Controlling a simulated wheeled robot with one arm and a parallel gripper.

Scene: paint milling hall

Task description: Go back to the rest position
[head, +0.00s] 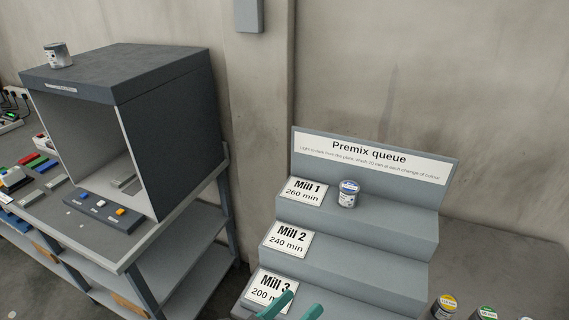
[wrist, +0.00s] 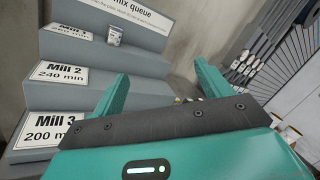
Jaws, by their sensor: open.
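My gripper (wrist: 162,92) shows in the wrist view with its two teal fingers spread apart and nothing between them. Its fingertips also show at the bottom edge of the head view (head: 298,306), in front of the lowest step. The grey stepped Premix queue rack (head: 405,222) stands ahead, with labels Mill 1, Mill 2 and Mill 3. A small can with a blue-marked lid (head: 348,196) stands upright on the Mill 1 step, apart from my gripper. It also shows in the wrist view (wrist: 114,36).
Several small cans, one with a yellow lid (head: 445,306), stand at the lower right. A dark viewing booth (head: 165,120) with a can (head: 58,56) on top stands on a bench at left. A concrete wall (head: 400,70) is behind the rack.

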